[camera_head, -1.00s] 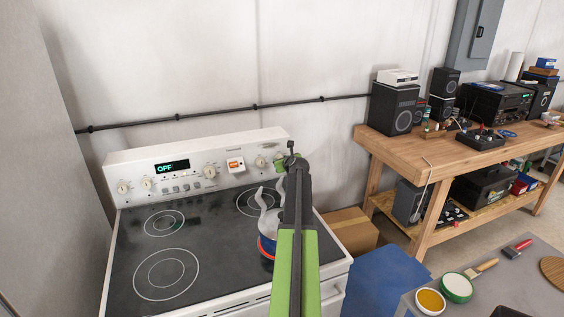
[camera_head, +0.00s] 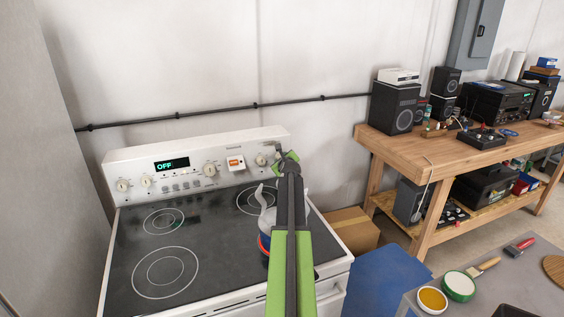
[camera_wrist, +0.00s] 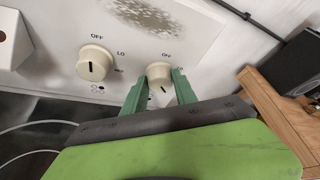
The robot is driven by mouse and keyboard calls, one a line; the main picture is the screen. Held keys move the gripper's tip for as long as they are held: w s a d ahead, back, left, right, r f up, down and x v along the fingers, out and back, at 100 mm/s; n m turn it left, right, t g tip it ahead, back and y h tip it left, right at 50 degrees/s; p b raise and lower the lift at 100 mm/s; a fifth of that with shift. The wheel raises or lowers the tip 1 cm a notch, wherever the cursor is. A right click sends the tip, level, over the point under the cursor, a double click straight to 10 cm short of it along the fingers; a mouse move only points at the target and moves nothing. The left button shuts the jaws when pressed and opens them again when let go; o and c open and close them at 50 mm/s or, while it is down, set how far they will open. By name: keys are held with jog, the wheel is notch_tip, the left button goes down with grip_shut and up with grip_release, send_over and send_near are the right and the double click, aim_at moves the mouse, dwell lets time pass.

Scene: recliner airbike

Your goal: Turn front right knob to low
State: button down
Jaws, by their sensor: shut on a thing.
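The white stove (camera_head: 190,165) has a back panel with cream knobs. In the wrist view the rightmost knob (camera_wrist: 159,76) sits between the green fingers of my gripper (camera_wrist: 158,88), which is shut on it. Its slot mark is tilted, and OFF shows above it. A second cream knob (camera_wrist: 96,63) is just left of it, with OFF and LO marks and an upright slot. In the head view that second knob (camera_head: 261,160) shows left of my gripper (camera_head: 283,160); the gripped knob is mostly hidden there.
A pot (camera_head: 267,215) stands on the right of the black cooktop under my arm. A white box with an orange switch (camera_head: 235,163) is on the panel. A wooden bench (camera_head: 440,148) with speakers stands to the right. A cardboard box (camera_head: 350,229) is beside the stove.

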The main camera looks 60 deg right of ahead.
jog(key=shift+f+n+h+b, duration=0.1)
jog(key=shift+n+h+b, duration=0.3)
jog(key=shift+n, duration=0.2)
jog(key=c, duration=1)
grip_release()
jog(key=p+v, duration=0.5)
jog(key=v, duration=1.2)
jog(key=shift+a+r, duration=0.25)
jog(key=shift+a, duration=0.05)
